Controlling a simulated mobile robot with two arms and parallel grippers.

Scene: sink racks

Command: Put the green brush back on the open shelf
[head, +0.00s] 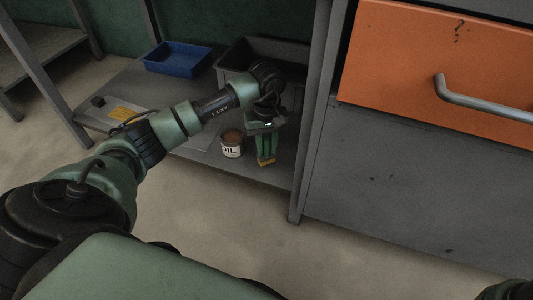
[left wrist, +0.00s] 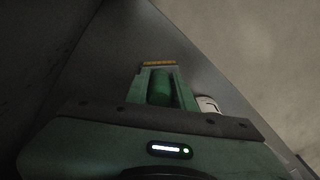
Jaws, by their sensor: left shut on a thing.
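The green brush (head: 267,160) has yellowish bristles and is at the right end of the low grey open shelf (head: 282,176), close to the board. I cannot tell whether it touches the board. My left gripper (head: 264,143) reaches down from above and is shut on the brush. In the left wrist view the brush's green body (left wrist: 159,88) sits between the two fingers of the left gripper (left wrist: 162,92), with its bristles beyond the tips. The fingers hide part of it. My right gripper is not in view.
A white-labelled oil can (head: 231,144) stands just left of the brush. A grey bin (head: 232,62) is behind, and a blue tray (head: 177,59) is at the back left. A grey upright (head: 311,120) and a cabinet with an orange drawer (head: 430,60) stand to the right.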

